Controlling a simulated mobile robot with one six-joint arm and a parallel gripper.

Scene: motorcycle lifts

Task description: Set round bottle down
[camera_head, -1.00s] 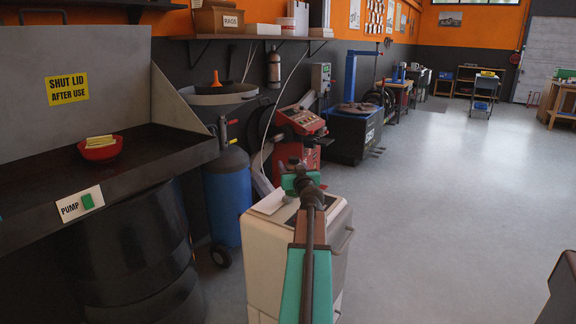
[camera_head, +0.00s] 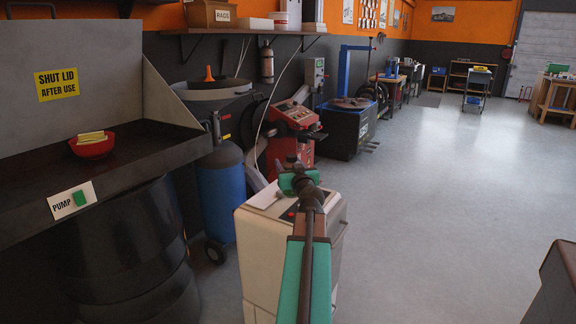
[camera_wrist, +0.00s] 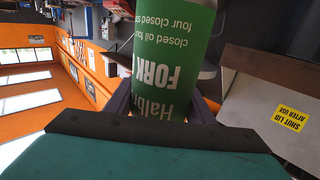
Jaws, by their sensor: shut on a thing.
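The round bottle (camera_wrist: 165,50) is a green cylinder with white lettering that includes "FORK". It fills the upper middle of the wrist view, and its top end is cut off by the picture edge. My gripper (camera_wrist: 162,104) is shut on it, with a dark finger on either side. In the head view my green and dark arm reaches forward over the pale cabinet. I cannot make out the bottle there.
A pale cabinet (camera_head: 262,245) stands close ahead. At left are a black tray bench (camera_head: 150,150) with a red bowl (camera_head: 91,146), a black drum (camera_head: 125,250) and a blue tank (camera_head: 222,195). A red machine (camera_head: 292,130) stands behind. Open floor (camera_head: 440,200) lies right.

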